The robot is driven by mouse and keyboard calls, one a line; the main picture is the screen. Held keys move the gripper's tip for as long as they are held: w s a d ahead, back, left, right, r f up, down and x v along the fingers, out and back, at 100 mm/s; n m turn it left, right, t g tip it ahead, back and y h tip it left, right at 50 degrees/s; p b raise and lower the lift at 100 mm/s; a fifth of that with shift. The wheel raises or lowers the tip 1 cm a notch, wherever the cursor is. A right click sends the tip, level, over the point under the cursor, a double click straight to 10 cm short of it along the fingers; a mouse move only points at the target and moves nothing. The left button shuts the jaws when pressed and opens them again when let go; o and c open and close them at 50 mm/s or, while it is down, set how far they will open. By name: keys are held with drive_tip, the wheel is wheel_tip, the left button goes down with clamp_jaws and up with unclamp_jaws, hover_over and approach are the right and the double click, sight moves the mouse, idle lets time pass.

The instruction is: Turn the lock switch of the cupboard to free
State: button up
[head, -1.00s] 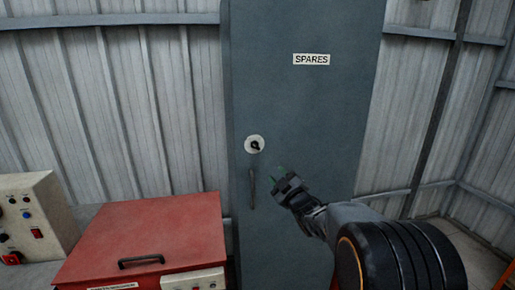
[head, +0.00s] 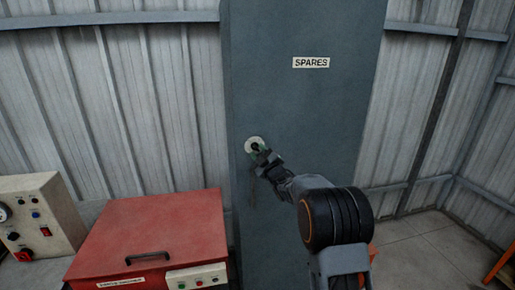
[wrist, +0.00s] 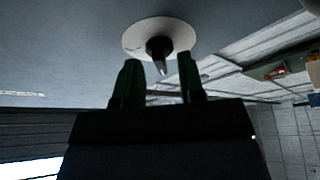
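The tall grey-blue cupboard (head: 310,120) stands in the middle of the head view with a SPARES label (head: 311,62). Its lock switch (head: 255,145) is a dark knob on a round pale plate, and it also shows in the wrist view (wrist: 158,50). My gripper (head: 262,153) is at the lower edge of the plate. In the wrist view its two green-tipped fingers (wrist: 158,82) are apart, one on each side below the knob, with nothing held between them. I cannot tell whether a finger touches the knob. The cupboard handle (head: 252,188) is partly hidden behind my gripper.
A red lidded machine (head: 150,240) with a black handle and a small button panel stands left of the cupboard. A beige control box (head: 40,215) is at the far left. The floor right of the cupboard (head: 420,240) is mostly clear, with something orange at the right edge.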

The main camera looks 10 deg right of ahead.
drive_tip(key=shift+w+a+r, duration=0.15)
drive_tip(key=shift+w, duration=0.3)
drive_tip(key=shift+c, duration=0.3)
clamp_jaws()
